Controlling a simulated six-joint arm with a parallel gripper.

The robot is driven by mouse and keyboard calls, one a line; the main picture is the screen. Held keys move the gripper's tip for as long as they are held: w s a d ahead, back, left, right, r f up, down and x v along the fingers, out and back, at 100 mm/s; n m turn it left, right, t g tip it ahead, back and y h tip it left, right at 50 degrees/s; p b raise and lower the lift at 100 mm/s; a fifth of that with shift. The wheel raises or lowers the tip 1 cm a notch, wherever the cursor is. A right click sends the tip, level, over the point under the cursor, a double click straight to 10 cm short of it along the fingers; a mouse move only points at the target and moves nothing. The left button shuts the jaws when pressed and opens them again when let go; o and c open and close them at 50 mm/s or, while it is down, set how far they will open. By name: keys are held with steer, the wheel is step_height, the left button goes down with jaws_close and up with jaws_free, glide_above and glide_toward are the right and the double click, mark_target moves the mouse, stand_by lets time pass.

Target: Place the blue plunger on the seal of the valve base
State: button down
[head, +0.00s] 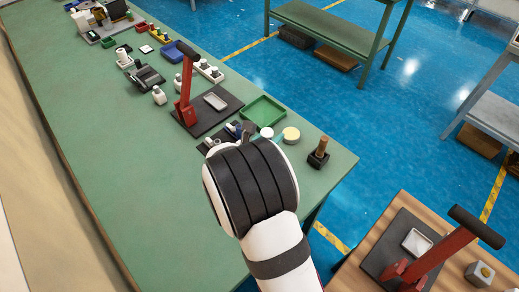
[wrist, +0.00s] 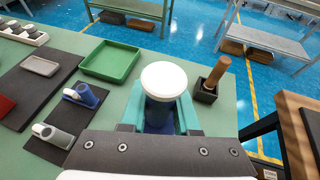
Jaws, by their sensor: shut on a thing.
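My gripper (wrist: 162,108) has teal fingers closed on the sides of a dark blue piece (wrist: 158,122), which I take to be the blue plunger. A white round cap (wrist: 163,80) shows above it between the fingers. My arm hides most of this in the head view, where a white disc (head: 267,132) shows beyond the wrist. A blue fitting (wrist: 85,95) and a grey fitting (wrist: 52,135), both with pale ends, lie on dark mats to the left. I cannot tell which part is the valve base; its seal cannot be singled out.
A green tray (wrist: 112,62) lies beyond the fittings. A wooden-handled tool (wrist: 216,72) stands in a black block right of my gripper. A cream disc (head: 291,134) is near it. A red-levered press (head: 185,92) stands left. The bench edge is close on the right.

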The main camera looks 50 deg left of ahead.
steer(key=a+f, duration=0.1)
steer(key=f, duration=0.1)
steer(key=s+a+f, duration=0.1)
steer(key=f, duration=0.1)
steer(key=a+f, duration=0.1)
steer(key=f, duration=0.1)
steer(key=shift+s, duration=0.25)
steer(key=c, duration=0.6)
jaws_free()
steer(key=shift+f, duration=0.15)
steer(key=shift+c, duration=0.2)
